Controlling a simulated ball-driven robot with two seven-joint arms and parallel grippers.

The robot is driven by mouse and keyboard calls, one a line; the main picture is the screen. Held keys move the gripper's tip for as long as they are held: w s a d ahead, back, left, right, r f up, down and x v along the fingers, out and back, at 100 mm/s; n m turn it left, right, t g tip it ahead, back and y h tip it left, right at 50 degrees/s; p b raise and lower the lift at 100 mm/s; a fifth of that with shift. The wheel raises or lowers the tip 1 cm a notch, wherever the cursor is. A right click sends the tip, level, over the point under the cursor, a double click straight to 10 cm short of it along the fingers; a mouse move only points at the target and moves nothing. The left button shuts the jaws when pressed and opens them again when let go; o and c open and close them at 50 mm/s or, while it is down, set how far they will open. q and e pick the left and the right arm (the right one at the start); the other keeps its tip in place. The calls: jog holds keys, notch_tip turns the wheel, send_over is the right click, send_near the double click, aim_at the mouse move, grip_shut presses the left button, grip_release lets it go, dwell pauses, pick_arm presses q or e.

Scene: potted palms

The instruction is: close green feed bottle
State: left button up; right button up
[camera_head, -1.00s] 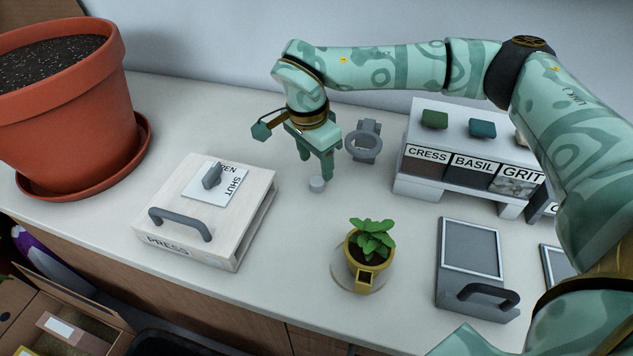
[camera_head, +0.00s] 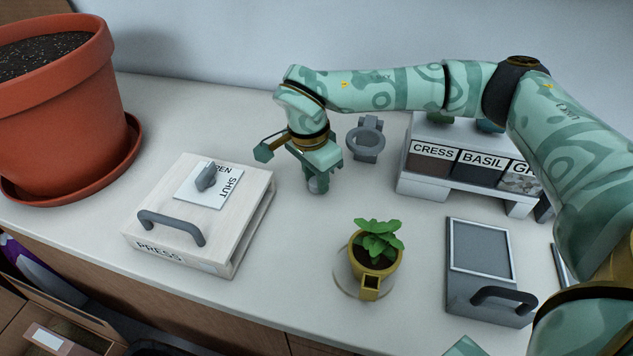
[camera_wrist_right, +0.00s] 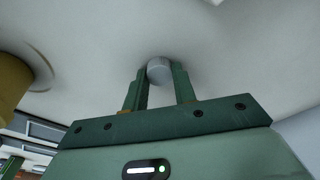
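A small pale grey ribbed cap (camera_wrist_right: 159,70) stands on the white counter. My right gripper (camera_head: 316,183) points down over it from above. In the right wrist view the two green fingers stand on either side of the cap, with little or no gap. I cannot tell whether they press on it. In the head view the fingers mostly hide the cap. I cannot make out a green feed bottle in either view.
A grey ring holder (camera_head: 366,140) stands close right of the gripper. A labelled seed rack (camera_head: 407,183) is further right. The wooden press box (camera_head: 236,252) is left. A potted seedling (camera_head: 374,262) and a grey framed panel (camera_head: 482,250) are in front. A large terracotta pot (camera_head: 70,110) stands far left.

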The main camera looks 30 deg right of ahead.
jog(key=shift+r+p, duration=0.4)
jog(key=shift+r, duration=0.15)
notch_tip(320, 180, up, 3)
jog(key=shift+f+p, duration=0.1)
jog(key=shift+p, duration=0.8)
pick_arm(q)
jog(key=w+r+t+p, duration=0.1)
jog(key=w+r+p, duration=0.3)
jog(key=r+p, duration=0.2)
notch_tip(320, 180, up, 2)
jog(key=shift+r+p, duration=0.15)
jog(key=shift+p, duration=0.25)
pick_arm(e)
jog(key=s+d+r, duration=0.3)
jog(key=s+r, duration=0.6)
jog(key=s, duration=0.4)
jog(key=shift+s, duration=0.35)
